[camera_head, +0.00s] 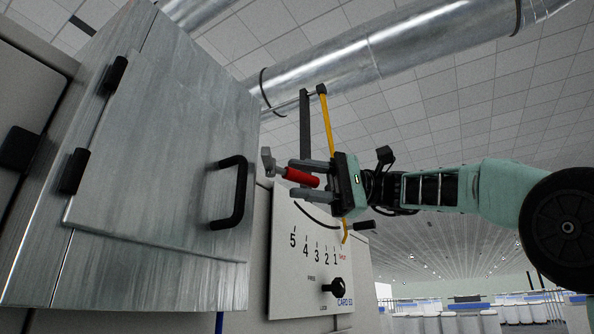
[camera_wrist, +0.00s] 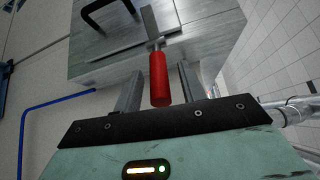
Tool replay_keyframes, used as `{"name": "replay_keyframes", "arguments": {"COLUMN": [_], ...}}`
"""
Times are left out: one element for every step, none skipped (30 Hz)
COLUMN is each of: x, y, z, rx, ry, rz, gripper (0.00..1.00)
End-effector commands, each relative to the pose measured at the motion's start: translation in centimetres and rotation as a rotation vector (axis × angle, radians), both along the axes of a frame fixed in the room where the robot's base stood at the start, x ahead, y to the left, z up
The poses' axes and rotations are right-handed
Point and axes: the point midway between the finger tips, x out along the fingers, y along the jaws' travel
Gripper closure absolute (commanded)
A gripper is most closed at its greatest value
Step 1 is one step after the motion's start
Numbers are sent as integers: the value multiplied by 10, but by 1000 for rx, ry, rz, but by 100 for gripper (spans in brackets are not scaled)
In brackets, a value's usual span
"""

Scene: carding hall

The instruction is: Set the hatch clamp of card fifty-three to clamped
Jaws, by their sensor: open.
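The hatch clamp has a red grip (camera_head: 301,177) on a grey metal end (camera_head: 268,162), at the right edge of the metal hatch housing. In the wrist view the red grip (camera_wrist: 159,80) points back toward my palm. My gripper (camera_head: 290,178) is open, with one finger on each side of the red grip. Gaps show between grip and fingers in the wrist view, so the jaws are not closed on it. The grey hatch door (camera_head: 160,150) lies flat on the housing, with a black handle (camera_head: 232,192). The panel label reads CARD 53 (camera_head: 346,302).
A panel with a scale from 5 to 1 (camera_head: 315,252) and a black knob (camera_head: 336,287) marked FREE and LOCK sits below my gripper. A yellow lever (camera_head: 327,125) stands close behind it. A large duct (camera_head: 400,45) crosses above. A blue pipe (camera_wrist: 50,105) runs at left in the wrist view.

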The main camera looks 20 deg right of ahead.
Motion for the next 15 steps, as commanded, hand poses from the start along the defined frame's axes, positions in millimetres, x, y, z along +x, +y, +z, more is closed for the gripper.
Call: {"name": "replay_keyframes", "arguments": {"x": [0,0,0,0,0,0,0,0,1,1,1,1,1,1,1], "y": [6,8,11,12,14,15,15,16,16,16,16,16,16,16,16], "z": [2,1,1,1,0,0,-1,-1,-1,-1,-1,-1,-1,-1,-1], "rx": [0,0,0,0,-1,-1,-1,-1,-1,-1,-1,-1,-1,-1,-1], "ry": [2,1,1,2,1,1,0,0,0,0,0,0,0,0,0], "rz": [1,0,0,0,-1,-1,-1,-1,-1,-1,-1,-1,-1,-1,-1], "gripper": [59,59,59,59,59,59,59,59,59,59,59,59,59,59,65]}}
